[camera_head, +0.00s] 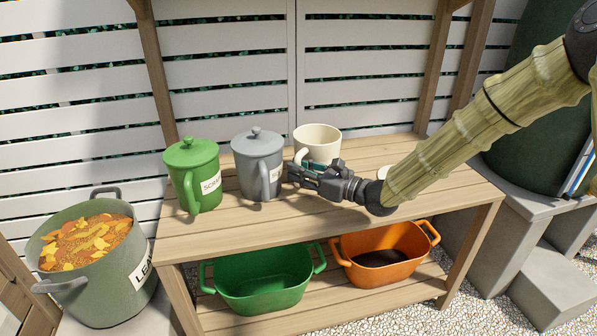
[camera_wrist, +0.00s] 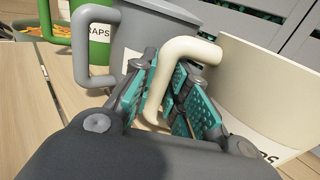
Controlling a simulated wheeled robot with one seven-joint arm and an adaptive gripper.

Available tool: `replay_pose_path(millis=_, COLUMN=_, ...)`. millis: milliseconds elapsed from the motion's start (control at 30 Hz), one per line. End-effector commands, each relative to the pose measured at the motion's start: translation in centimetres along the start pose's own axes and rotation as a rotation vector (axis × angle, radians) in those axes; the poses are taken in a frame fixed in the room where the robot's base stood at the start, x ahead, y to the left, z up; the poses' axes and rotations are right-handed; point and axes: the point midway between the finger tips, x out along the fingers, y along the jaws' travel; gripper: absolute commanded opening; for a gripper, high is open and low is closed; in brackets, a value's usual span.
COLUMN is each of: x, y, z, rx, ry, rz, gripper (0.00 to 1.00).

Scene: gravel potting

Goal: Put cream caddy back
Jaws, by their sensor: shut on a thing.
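The cream caddy (camera_head: 318,134) is upright and lidless at the back of the wooden bench, just right of the grey caddy. It also shows large at the right of the wrist view (camera_wrist: 268,85), with part of a label. My gripper (camera_head: 303,171) is shut on its curved handle (camera_wrist: 182,49), with teal pads on either side in the wrist view. My gripper hides the caddy's lower part in the head view, so I cannot tell whether its base touches the bench. A small cream round thing (camera_head: 384,171), perhaps its lid, shows partly behind my arm.
The lidded grey caddy (camera_head: 257,152) stands close left of my gripper, and the lidded green caddy (camera_head: 190,163) is further left. A green tub (camera_head: 263,290) and an orange tub (camera_head: 385,240) sit on the lower shelf. A leaf bin (camera_head: 92,290) stands left. The bench front is clear.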

Motion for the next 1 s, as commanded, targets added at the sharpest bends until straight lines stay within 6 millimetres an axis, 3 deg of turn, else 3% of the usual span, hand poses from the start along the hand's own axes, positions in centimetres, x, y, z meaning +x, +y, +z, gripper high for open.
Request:
replay_pose_path(millis=67, x=0.0, y=0.0, z=-0.2, rx=0.0, ry=-0.001, rz=0.0, gripper=0.0)
replay_pose_path(millis=100, x=0.0, y=0.0, z=-0.2, rx=0.0, ry=0.0, rz=0.0, gripper=0.23)
replay_pose_path(millis=200, x=0.0, y=0.0, z=-0.2, rx=0.0, ry=0.0, rz=0.0, gripper=0.37)
replay_pose_path(millis=600, x=-0.2, y=0.0, z=0.2, rx=0.0, ry=0.0, rz=-0.001, gripper=0.37)
replay_pose_path(millis=1000, x=-5.1, y=-0.1, z=0.3, rx=0.003, ry=-0.001, rz=-0.002, gripper=0.37)
